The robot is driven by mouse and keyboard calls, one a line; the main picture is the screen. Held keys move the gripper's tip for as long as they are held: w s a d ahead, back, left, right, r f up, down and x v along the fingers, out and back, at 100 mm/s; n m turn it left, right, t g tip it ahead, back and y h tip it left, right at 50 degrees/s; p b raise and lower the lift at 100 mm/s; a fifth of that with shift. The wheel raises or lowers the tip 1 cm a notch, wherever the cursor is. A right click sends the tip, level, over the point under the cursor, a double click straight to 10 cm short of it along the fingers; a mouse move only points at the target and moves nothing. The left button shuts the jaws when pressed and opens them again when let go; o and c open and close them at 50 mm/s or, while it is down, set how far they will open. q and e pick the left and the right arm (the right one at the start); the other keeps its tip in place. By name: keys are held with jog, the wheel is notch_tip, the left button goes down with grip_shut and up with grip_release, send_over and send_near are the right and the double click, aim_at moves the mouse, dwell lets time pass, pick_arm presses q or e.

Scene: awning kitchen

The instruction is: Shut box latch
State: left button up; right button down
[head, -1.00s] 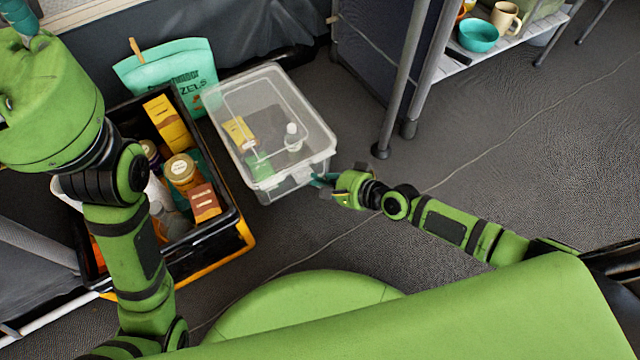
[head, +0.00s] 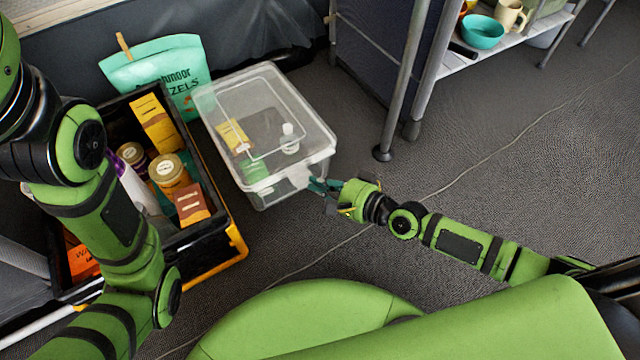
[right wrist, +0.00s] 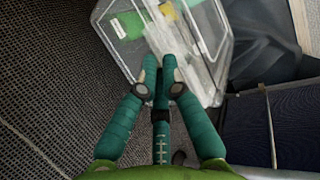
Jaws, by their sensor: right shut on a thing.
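The clear plastic box (head: 262,135) with its translucent lid (head: 265,100) stands on the floor in the middle left of the head view. The lid lies over the box's top. A translucent latch flap (head: 299,176) sticks out at the box's near right side, and it also shows in the right wrist view (right wrist: 172,40). My right gripper (head: 317,186) is at this flap, its teal fingers (right wrist: 160,64) closed together on it. The fingers hide part of the flap. My left gripper is out of view; only that arm shows at the left.
A black and yellow crate (head: 232,235) with jars and cartons stands left of the box. A teal pretzel bag (head: 160,70) stands behind it. A shelf unit (head: 465,60) with a teal bowl (head: 482,32) is at the upper right.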

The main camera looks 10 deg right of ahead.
jog(key=c, duration=1.5)
grip_release()
jog(key=v, duration=1.2)
jog(key=shift+w+d, duration=0.1)
jog(key=shift+d, duration=0.05)
